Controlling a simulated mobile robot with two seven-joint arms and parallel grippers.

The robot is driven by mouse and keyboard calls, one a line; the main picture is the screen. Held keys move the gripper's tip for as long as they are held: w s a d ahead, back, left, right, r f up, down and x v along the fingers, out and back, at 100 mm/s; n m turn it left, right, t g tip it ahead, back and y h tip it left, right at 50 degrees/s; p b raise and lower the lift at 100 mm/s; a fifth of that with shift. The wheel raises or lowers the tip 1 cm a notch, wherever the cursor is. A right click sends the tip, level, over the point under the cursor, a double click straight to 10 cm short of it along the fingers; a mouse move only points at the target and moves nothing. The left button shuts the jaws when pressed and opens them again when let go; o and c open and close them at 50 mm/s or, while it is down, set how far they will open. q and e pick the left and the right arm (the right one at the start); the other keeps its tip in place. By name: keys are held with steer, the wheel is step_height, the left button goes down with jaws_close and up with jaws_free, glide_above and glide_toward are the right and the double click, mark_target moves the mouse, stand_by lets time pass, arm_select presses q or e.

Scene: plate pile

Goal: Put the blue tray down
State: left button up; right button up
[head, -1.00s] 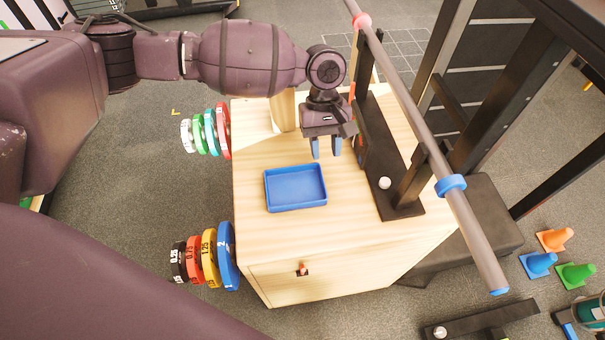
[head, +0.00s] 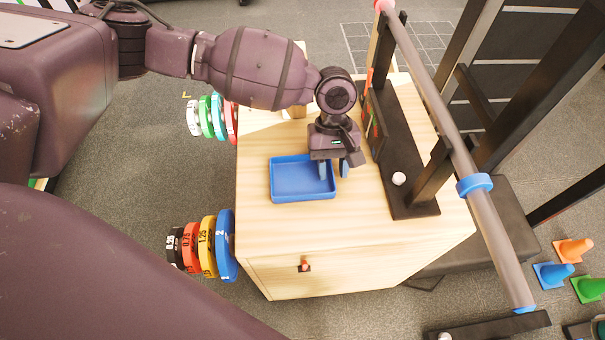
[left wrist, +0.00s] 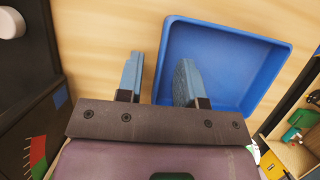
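The blue tray (head: 292,179) lies flat on the wooden cabinet top (head: 265,225). It also shows in the left wrist view (left wrist: 228,62), with its interior empty apart from one finger. My left gripper (head: 333,171) is open at the tray's right side in the head view. In the left wrist view its fingers (left wrist: 158,68) stand on either side of the tray's near side wall, one finger over the inside and the other outside. A gap shows between the fingers and the wall. My right gripper is not in view.
A black rack base with a white knob (head: 398,179) stands close right of the gripper, under a long grey bar (head: 440,110). Coloured weight discs (head: 226,246) hang on the cabinet's left side. Bare cabinet top lies in front of the tray.

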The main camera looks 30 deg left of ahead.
arm_select(q)
steer(key=shift+f, duration=0.2)
stand_by(0.6)
jaws_close()
